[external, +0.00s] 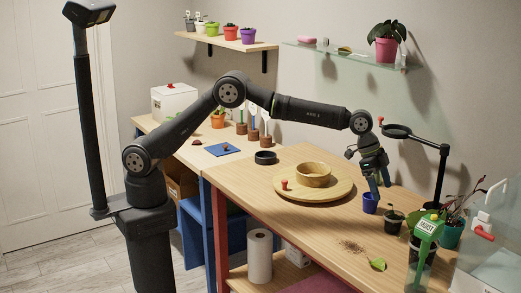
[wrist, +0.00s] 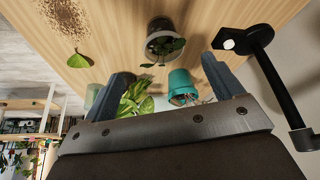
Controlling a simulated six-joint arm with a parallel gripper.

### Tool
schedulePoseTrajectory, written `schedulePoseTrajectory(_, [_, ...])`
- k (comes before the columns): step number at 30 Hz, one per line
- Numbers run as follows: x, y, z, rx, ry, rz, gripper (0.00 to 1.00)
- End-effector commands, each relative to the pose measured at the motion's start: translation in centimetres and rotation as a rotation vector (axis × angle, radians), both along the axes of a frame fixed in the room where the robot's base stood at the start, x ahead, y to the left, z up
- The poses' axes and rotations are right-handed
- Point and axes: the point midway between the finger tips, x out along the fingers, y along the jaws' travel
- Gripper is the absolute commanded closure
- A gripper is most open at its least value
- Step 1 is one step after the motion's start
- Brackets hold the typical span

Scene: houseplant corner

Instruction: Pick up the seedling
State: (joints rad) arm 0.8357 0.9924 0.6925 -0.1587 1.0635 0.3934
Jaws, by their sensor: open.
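The seedling (external: 394,216) appears to be the small dark-leaved plant in a dark pot at the right of the wooden table. It also shows in the wrist view (wrist: 164,44) at top centre, its leaves drooping over the pot's rim. My gripper (external: 380,184) points down, above and left of this pot in the external view. In the wrist view its blue-grey fingers (wrist: 165,70) are spread wide with nothing held between them. The seedling lies beyond the fingertips and is not touched.
A loose leaf (wrist: 78,60) and spilled soil (external: 351,246) lie nearby. A round board (external: 335,190) holds a wooden bowl.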

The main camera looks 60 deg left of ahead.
Motion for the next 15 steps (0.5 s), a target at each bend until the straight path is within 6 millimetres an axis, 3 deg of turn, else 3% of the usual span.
schedulePoseTrajectory(6, [0.7, -1.8, -4.5, 0.002, 0.001, 0.000, 0.14])
schedulePoseTrajectory(15, [1.2, -2.9, -7.0, 0.000, -0.001, 0.000, 0.14])
